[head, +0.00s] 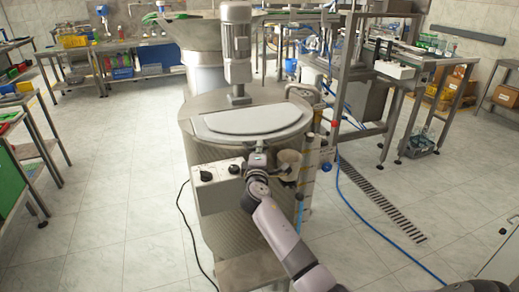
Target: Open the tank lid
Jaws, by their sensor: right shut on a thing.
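The tank (171,138) is a grey metal drum in the middle of the head view. Its lid (250,121) is a light grey half-round plate that lies flat on the near part of the tank top and looks closed. My right gripper (259,151) is at the near edge of the lid, at the front middle. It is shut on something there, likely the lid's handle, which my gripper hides. My left gripper is not in view.
A motor (236,45) stands upright on the tank top behind the lid. A control box (215,186) with knobs is on the tank's front. A metal frame (345,75) with blue hoses stands close on the right. The floor to the left is clear, apart from a black cable.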

